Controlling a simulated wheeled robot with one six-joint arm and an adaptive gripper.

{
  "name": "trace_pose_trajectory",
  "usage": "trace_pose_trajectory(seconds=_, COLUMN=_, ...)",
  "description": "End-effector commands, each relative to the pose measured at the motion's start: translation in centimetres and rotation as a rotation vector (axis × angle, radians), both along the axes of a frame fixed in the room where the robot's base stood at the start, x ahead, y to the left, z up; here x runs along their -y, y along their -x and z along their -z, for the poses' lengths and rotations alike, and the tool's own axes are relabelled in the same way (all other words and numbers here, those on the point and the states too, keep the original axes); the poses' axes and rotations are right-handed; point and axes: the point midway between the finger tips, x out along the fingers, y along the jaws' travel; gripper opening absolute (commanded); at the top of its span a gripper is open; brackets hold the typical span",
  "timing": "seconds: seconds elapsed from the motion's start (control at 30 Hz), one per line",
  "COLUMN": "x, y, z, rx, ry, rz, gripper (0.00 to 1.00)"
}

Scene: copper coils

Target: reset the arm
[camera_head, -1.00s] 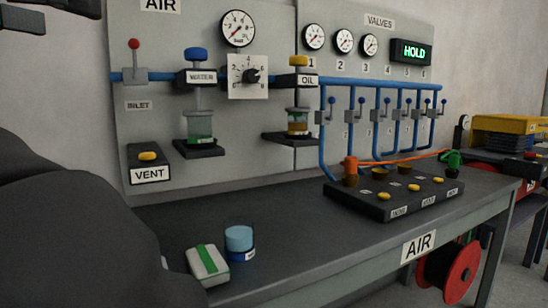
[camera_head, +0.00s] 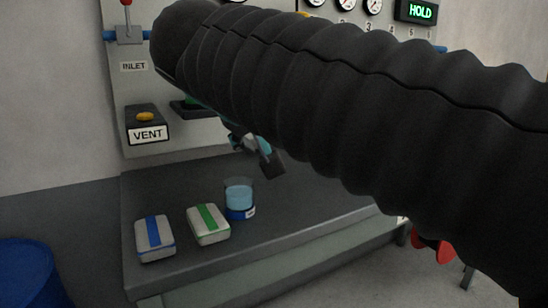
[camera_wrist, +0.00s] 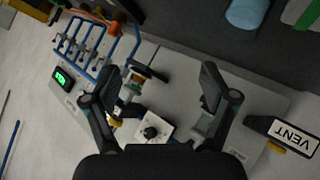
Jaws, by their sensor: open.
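My gripper (camera_wrist: 168,88) is open in the wrist view, with its two fingers apart and nothing between them. The wrist view looks, rotated, at the panel with the dial knob (camera_wrist: 153,132) between and beyond the fingers. In the head view my black ribbed arm crosses from the right edge to the upper middle. Part of my gripper (camera_head: 258,152) shows below it, above the bench and the blue-topped jar (camera_head: 239,196).
A green-striped box (camera_head: 208,223) and a blue-striped box (camera_head: 155,238) lie on the bench (camera_head: 290,211). The VENT box (camera_head: 147,126) is on the panel, also in the wrist view (camera_wrist: 283,138). A blue drum (camera_head: 31,273) stands at lower left. My arm hides much of the panel.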

Motion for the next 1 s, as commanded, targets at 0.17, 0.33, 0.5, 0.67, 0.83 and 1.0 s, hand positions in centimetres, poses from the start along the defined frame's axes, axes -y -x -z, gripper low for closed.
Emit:
trace_pose_trajectory(seconds=0.17, x=6.7, y=2.1, z=7.4, rx=-0.166, ry=-0.049, rz=0.013, gripper=0.85)
trace_pose_trajectory(seconds=0.33, x=11.3, y=5.6, z=14.4, rx=-0.288, ry=-0.145, rz=0.029, gripper=0.85)
trace_pose_trajectory(seconds=0.5, x=14.4, y=9.9, z=21.3, rx=-0.365, ry=-0.276, rz=0.061, gripper=0.85)
trace_pose_trajectory(seconds=0.67, x=15.8, y=13.5, z=26.7, rx=-0.39, ry=-0.402, rz=0.101, gripper=0.85)
trace_pose_trajectory(seconds=0.83, x=16.2, y=15.6, z=30.0, rx=-0.388, ry=-0.487, rz=0.133, gripper=0.85)
trace_pose_trajectory(seconds=1.0, x=16.2, y=16.2, z=31.0, rx=-0.386, ry=-0.512, rz=0.142, gripper=0.85)
